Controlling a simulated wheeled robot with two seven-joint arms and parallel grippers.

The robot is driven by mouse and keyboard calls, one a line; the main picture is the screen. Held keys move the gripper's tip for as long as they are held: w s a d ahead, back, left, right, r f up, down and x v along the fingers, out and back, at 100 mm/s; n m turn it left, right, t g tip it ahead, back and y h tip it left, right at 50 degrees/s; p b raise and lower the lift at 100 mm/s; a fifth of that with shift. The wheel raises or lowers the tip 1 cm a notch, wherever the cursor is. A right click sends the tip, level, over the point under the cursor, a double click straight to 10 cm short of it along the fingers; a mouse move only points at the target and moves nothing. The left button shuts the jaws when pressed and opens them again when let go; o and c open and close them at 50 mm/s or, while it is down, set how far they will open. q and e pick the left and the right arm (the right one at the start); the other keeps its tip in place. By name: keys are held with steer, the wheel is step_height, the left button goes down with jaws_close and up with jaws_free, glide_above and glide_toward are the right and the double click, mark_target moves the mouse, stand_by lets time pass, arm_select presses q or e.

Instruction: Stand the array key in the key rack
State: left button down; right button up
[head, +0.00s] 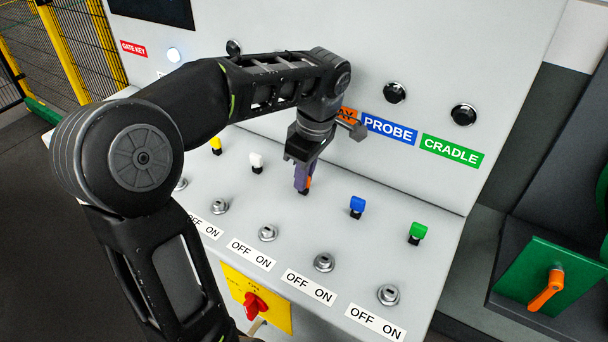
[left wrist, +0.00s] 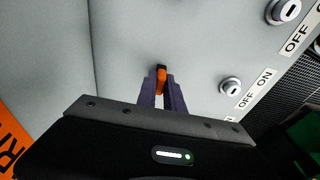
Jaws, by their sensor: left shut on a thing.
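My left gripper (head: 303,180) points down at the sloped grey panel, between the white key and the blue key. It is shut on the orange array key (left wrist: 161,78), which sits between the purple fingers in the left wrist view. In the head view only a sliver of orange shows at the fingertips. The key's lower end is at or close to the panel; I cannot tell whether it is seated. The key rack (head: 330,199) is the row along the upper part of the panel. My right gripper is not in view.
Yellow (head: 216,144), white (head: 257,160), blue (head: 357,205) and green (head: 418,231) keys stand in the row. Several lock cylinders (head: 324,263) with OFF ON labels lie in front. A red rotary switch (head: 255,305) is on the front face. My arm partly covers the orange label (head: 349,114).

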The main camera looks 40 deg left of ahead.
arm_select(q)
steer(key=c, duration=1.4)
jaws_free()
steer(key=shift+w+d+r, duration=0.1)
steer(key=shift+d+r, duration=0.1)
steer(key=shift+r, duration=1)
steer(key=r+p, duration=0.2)
steer(key=r, duration=0.1)
steer(key=r+p, duration=0.1)
steer(key=shift+d+r, duration=0.3)
steer(key=shift+d+r+p, duration=0.1)
steer(key=shift+r+p, duration=0.3)
steer(key=shift+p, duration=0.2)
steer(key=shift+f, duration=0.1)
